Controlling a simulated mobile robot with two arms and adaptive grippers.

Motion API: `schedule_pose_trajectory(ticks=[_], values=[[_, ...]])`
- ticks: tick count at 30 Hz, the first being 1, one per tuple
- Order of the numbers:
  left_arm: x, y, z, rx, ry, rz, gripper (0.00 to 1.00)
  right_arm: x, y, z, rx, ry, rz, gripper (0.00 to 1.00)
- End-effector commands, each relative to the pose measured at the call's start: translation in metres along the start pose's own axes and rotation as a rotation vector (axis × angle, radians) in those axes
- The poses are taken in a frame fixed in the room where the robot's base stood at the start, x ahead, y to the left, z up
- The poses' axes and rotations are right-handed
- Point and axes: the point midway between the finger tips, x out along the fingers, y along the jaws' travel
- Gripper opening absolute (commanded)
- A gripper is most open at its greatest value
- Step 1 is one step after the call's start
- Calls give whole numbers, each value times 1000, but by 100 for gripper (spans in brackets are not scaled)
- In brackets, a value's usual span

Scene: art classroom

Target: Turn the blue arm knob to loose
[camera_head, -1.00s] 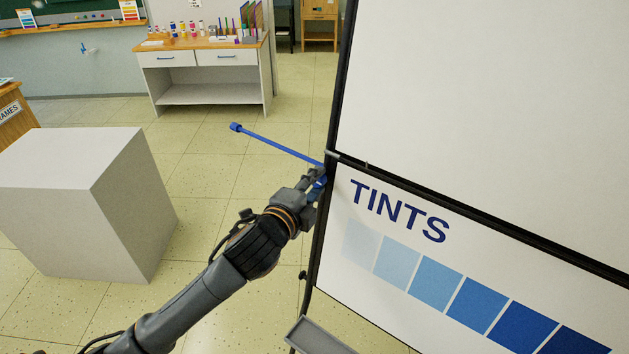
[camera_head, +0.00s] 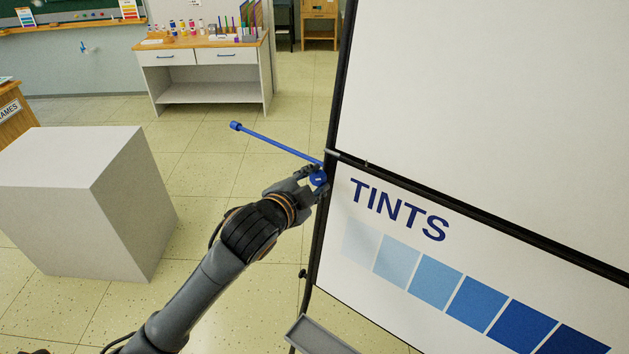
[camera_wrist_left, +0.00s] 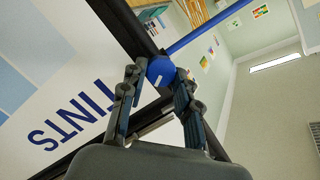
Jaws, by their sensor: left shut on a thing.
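The blue arm knob (camera_head: 319,178) sits on the black left edge of the easel board. A long blue arm (camera_head: 275,143) runs from beside it up and to the left, with a small blue end piece. My left gripper (camera_head: 315,183) is shut on the knob. In the left wrist view the round blue knob (camera_wrist_left: 160,71) lies between the two fingers of my left gripper (camera_wrist_left: 158,84), with a small white mark on its face. The blue arm shows behind it at the upper right. My right gripper is in neither view.
The white board (camera_head: 480,110) with the TINTS chart fills the right side. A grey tray (camera_head: 318,337) juts out below its lower left. A white block (camera_head: 85,200) stands at the left, and a paint table (camera_head: 205,85) at the back. The floor between is free.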

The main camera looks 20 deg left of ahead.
Motion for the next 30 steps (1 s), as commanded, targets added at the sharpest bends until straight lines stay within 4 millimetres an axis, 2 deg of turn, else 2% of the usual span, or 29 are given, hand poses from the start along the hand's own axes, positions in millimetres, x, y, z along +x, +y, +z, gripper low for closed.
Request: schedule_pose_trajectory(ticks=[13,14,16,17,26,30], values=[[0,1,1,-11,-2,4,0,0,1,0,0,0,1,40],[0,1,1,-11,-2,4,37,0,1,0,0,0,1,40],[0,1,1,-10,-2,4,52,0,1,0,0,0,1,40],[0,1,1,-10,-2,4,54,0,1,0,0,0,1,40],[-1,0,0,-9,-1,3,54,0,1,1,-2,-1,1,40],[-13,1,1,-8,-1,3,54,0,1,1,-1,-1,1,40]])
